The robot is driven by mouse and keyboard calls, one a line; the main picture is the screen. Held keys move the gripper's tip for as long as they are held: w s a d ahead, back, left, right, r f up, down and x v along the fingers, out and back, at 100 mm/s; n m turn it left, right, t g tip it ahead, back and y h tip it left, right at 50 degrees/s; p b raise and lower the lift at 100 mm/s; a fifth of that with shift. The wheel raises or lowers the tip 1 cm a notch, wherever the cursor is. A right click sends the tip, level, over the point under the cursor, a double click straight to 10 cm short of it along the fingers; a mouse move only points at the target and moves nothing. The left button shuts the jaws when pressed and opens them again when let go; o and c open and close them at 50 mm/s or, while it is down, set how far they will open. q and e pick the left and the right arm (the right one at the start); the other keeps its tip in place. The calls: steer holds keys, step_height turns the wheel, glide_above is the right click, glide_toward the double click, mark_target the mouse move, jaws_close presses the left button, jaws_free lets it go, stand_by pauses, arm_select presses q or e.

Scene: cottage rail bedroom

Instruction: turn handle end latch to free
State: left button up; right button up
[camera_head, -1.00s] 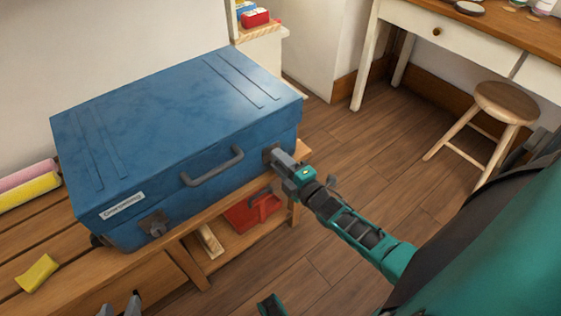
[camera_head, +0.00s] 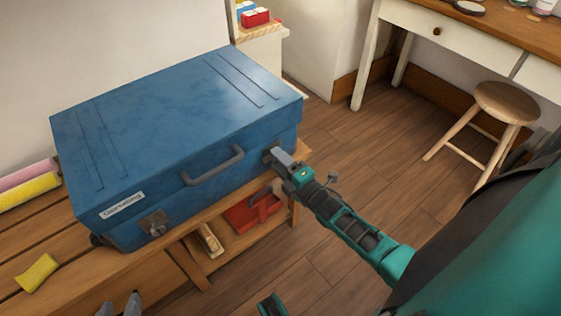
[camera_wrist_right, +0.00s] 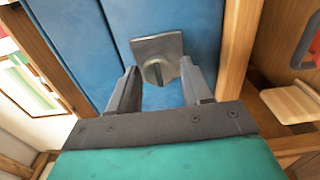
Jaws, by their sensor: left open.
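A blue suitcase (camera_head: 170,125) lies closed on a wooden bench, with a grey handle (camera_head: 215,168) on its front. One metal latch (camera_head: 154,223) is left of the handle, near a white label. The latch at the right end is mostly hidden by my right gripper (camera_head: 272,156) in the head view. In the right wrist view this latch (camera_wrist_right: 158,60) has a plate and a rounded knob with a dark slot. My right gripper (camera_wrist_right: 162,80) is open, its fingers on either side of the knob; contact is unclear. My left gripper (camera_head: 119,305) is open at the bottom edge, below the bench front.
The wooden bench (camera_head: 40,235) holds a yellow sponge (camera_head: 37,273) and pink and yellow rolls (camera_head: 28,185). A red container (camera_head: 252,212) sits on its lower shelf. A stool (camera_head: 505,100) and white desk (camera_head: 440,40) stand at the right. The floor between is clear.

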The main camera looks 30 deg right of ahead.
arm_select(q)
steer(key=shift+a, duration=0.1)
arm_select(e)
steer(key=shift+o, duration=0.8)
arm_select(q)
step_height(320, 180, up, 2)
steer(key=shift+r+p, duration=0.2)
steer(key=shift+p, duration=1.05)
arm_select(e)
steer(key=s+d, duration=0.1)
steer(key=s, duration=1.2)
arm_select(q)
steer(key=shift+s, duration=0.1)
arm_select(e)
steer(key=shift+w, duration=0.1)
